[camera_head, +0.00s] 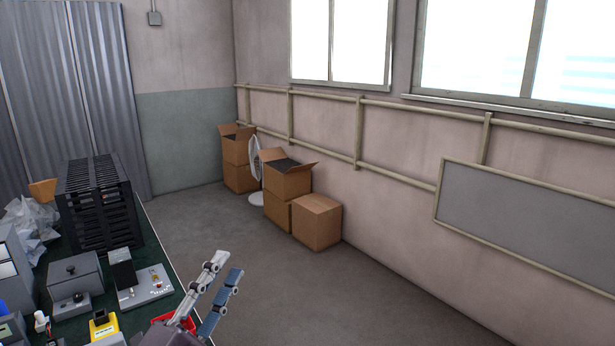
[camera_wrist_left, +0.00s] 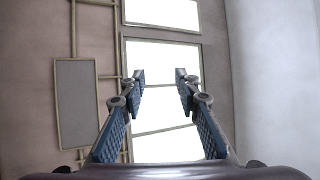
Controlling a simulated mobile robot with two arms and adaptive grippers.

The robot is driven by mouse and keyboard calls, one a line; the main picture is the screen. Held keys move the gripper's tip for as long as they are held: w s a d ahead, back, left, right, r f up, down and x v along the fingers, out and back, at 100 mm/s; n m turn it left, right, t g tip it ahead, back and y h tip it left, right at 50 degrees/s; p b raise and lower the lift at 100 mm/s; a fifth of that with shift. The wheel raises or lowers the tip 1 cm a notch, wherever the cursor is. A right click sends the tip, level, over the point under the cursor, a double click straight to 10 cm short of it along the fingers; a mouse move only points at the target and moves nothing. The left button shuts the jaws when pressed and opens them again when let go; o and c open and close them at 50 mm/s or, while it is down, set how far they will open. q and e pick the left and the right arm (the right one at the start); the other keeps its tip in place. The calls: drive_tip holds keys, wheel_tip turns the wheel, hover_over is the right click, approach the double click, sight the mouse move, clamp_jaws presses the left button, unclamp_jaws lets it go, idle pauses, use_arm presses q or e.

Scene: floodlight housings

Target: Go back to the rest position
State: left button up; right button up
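My left gripper (camera_head: 226,266) is raised at the bottom middle of the head view, beside the right edge of the workbench. Its two fingers point up and away, with a gap between them. In the left wrist view the gripper (camera_wrist_left: 160,77) is open and nothing is between its fingers; the wall and bright windows show behind it. My right gripper is in neither view.
The green-topped workbench (camera_head: 150,245) at left carries a black slotted rack (camera_head: 100,205), a grey box (camera_head: 75,275), a grey plate fixture (camera_head: 148,288) and a yellow device (camera_head: 103,326). Cardboard boxes (camera_head: 316,221) and a white fan (camera_head: 256,160) stand by the wall. Floor between is clear.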

use_arm(q)
drive_tip(key=s+a+f+n+g+y, duration=0.25)
drive_tip(key=a+f+n+y, duration=0.2)
drive_tip(key=f, duration=0.25)
drive_tip(key=s+a+f+n+g+y, duration=0.2)
drive_tip(key=a+f+n+g+y, duration=0.1)
drive_tip(key=f+n, duration=0.4)
drive_tip(key=s+a+f+n+g+y, duration=0.2)
drive_tip(key=s+a+f+n+y, duration=0.15)
drive_tip(key=f, duration=0.45)
drive_tip(key=s+d+f+n+g+h, duration=0.25)
drive_tip(key=s+f+g, duration=0.35)
drive_tip(key=s, duration=0.5)
drive_tip(key=s+d+f+n+g+h, duration=0.1)
drive_tip(key=s+d+f+g, duration=0.25)
drive_tip(key=s+f, duration=0.55)
wheel_tip(320, 180, down, 26)
drive_tip(key=s+g, duration=0.2)
drive_tip(key=s, duration=0.1)
drive_tip(key=s+a+f, duration=0.2)
drive_tip(key=s+f, duration=0.5)
drive_tip(key=s, duration=0.1)
drive_tip(key=s+a+f, duration=0.1)
drive_tip(key=s+f, duration=0.7)
drive_tip(key=shift+s+a+f+m+g+y, duration=0.3)
drive_tip(key=shift+s+a+m+g+y, duration=0.05)
drive_tip(key=shift+s+a+g+y, duration=0.1)
